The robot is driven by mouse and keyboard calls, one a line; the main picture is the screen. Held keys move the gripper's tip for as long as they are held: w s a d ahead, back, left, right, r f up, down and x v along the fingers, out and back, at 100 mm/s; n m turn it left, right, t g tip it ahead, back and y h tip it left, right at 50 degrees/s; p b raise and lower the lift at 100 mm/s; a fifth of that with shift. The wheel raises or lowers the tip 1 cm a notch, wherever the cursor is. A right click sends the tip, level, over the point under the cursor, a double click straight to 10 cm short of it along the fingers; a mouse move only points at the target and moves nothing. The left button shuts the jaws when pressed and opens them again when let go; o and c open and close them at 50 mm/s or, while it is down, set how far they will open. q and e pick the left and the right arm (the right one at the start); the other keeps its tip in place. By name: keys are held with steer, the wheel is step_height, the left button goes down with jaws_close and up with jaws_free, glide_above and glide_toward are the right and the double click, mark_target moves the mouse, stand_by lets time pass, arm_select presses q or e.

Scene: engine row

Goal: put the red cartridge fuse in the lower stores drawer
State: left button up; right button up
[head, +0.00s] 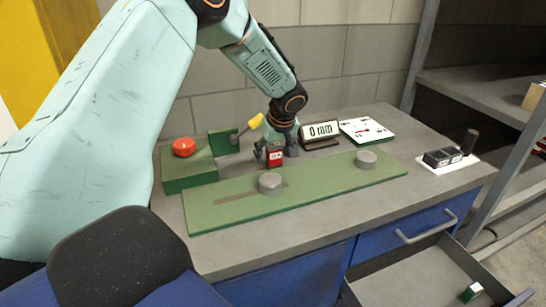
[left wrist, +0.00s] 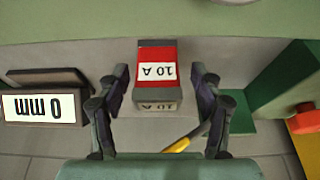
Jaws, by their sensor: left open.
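The red cartridge fuse (head: 275,158), marked 10 A, stands on the bench behind the green plate. It also shows in the left wrist view (left wrist: 157,70), where its red body has dark grey ends. My left gripper (head: 270,149) is open over the fuse. In the left wrist view its fingers (left wrist: 160,84) stand on both sides of the fuse, with a gap on each side. The lower stores drawer (head: 400,283) is pulled open at the bottom right, under a shut blue drawer (head: 420,232). A small green-and-white block (head: 471,292) lies in it. My right gripper is not in view.
The long green plate (head: 335,182) carries two grey round knobs. A green block with a red button (head: 184,146) stands left of the gripper, beside a yellow-tipped lever (head: 250,125). A 0 mm display (head: 320,131) stands close right. Black blocks (head: 443,157) sit at the right end.

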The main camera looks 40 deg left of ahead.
mark_target(273, 144)
arm_select(q)
steer(key=shift+w+a+f, duration=0.1)
steer(key=shift+a+f, duration=0.2)
steer(key=shift+f, duration=0.25)
steer(key=shift+d+r, duration=0.4)
steer(key=shift+d, duration=0.15)
steer(key=shift+c, duration=0.6)
steer(key=shift+a+f, duration=0.35)
steer(key=shift+a, duration=0.15)
steer(key=c, duration=0.5)
steer(key=shift+d+r, duration=0.35)
steer(key=shift+d, duration=0.1)
steer(key=c, duration=0.6)
steer(key=shift+a+f, duration=0.25)
steer(key=shift+a, duration=0.1)
jaws_close()
step_height(273, 144, up, 9)
steer(key=shift+f+p, duration=0.1)
steer(key=shift+p, duration=0.2)
steer(key=shift+v, duration=0.8)
